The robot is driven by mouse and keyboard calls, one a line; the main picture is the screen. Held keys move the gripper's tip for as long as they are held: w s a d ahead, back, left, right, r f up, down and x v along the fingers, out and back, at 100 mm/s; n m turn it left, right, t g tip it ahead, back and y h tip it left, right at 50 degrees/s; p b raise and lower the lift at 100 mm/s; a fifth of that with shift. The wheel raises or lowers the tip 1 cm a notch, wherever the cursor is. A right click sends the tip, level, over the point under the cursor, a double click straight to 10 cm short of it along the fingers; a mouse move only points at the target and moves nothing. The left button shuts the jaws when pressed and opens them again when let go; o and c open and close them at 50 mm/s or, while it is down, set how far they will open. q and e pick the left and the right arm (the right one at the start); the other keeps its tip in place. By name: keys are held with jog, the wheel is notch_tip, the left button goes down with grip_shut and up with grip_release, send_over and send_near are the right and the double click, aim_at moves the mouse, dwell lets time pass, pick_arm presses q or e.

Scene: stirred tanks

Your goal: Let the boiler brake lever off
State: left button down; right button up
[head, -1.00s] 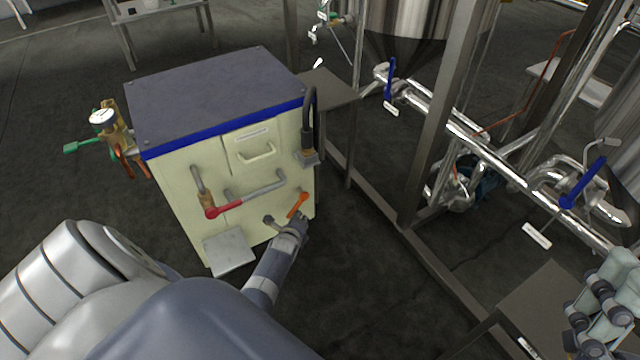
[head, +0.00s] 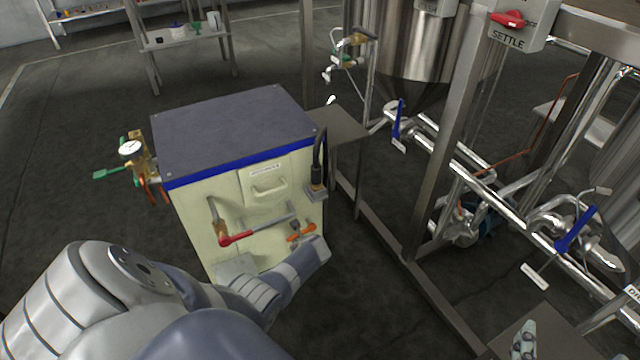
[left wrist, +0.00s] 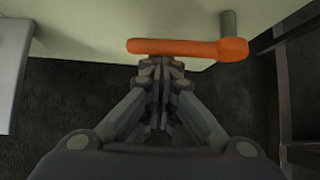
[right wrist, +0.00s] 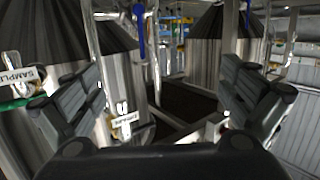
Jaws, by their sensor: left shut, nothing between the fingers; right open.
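The boiler is a cream cabinet (head: 215,225) with a dark top and a blue edge band. An orange lever (head: 302,232) sits low on the right of its front face. In the left wrist view the orange lever (left wrist: 175,48) lies about level, its pivot at the right end. My left gripper (left wrist: 162,63) is shut and empty, its tips right at the lever's lower edge; I cannot tell whether they touch. In the head view my left wrist hides the fingers. My right gripper (right wrist: 165,88) is open and empty, away from the boiler.
A red-handled valve (head: 235,238) and pipe are left of the orange lever. A grey block (head: 236,266) juts out low on the front. A gauge with brass fittings (head: 131,148) is on the left side. Steel frame, pipes and tanks (head: 410,40) stand to the right.

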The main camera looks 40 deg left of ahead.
pick_arm(q)
jog(key=shift+a+r+m+g+y, duration=0.2)
jog(key=shift+r+m+g+y, duration=0.2)
jog(key=shift+r+g, duration=0.2)
pick_arm(e)
jog(key=shift+s+d+f+g+h, duration=0.1)
jog(key=shift+s+f+g, duration=0.15)
jog(key=shift+f, duration=0.25)
jog(key=shift+s+d+f+g+h, duration=0.1)
jog(key=shift+f+g, duration=0.25)
jog(key=shift+f, duration=0.15)
jog(key=shift+s+d+f+g+h, duration=0.1)
jog(key=shift+s+f+g, duration=0.15)
jog(key=shift+f, duration=0.25)
